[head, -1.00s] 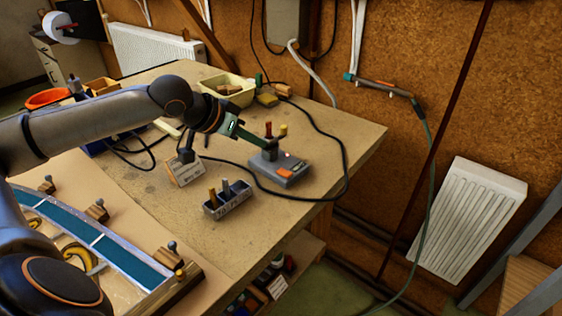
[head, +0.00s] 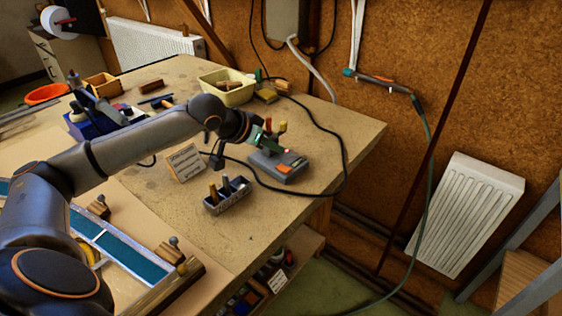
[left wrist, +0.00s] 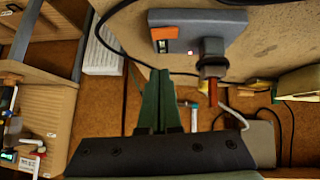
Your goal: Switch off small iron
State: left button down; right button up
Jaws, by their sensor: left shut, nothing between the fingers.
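A small grey box (head: 270,162) sits on the bench near its right edge; I take it as the small iron's station. It has an orange patch like a switch (head: 285,168) and upright red and yellow handles (head: 283,127) behind. In the left wrist view the box (left wrist: 225,30) hangs at the top, with the orange switch (left wrist: 164,33) at its left end and a small lit red light (left wrist: 190,52). My left gripper (head: 264,138) has green fingers, shut and empty, close by the box; in the wrist view its tips (left wrist: 160,73) are below the switch, apparently apart from it. My right gripper is not in view.
A cream tub (head: 228,88) is behind. A blue leaded panel (head: 135,258) lies at front left. Another tool (head: 382,86) hangs on the wall.

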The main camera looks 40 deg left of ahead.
aim_at(285, 165)
pick_arm(q)
jog(key=f, duration=0.2)
jog(key=w+f, duration=0.1)
jog(key=d+f, duration=0.1)
jog(key=f, duration=0.1)
jog(key=shift+w+f, duration=0.3)
jog(key=shift+f, duration=0.05)
jog(key=shift+d+p, duration=0.1)
jog(key=shift+p, duration=0.65)
jog(key=shift+f+b, duration=0.25)
jog(key=shift+b, duration=0.05)
jog(key=shift+a+r+p, duration=0.15)
jog(key=shift+a+p, duration=0.3)
jog(key=shift+w+a, duration=0.1)
jog(key=shift+a, duration=0.3)
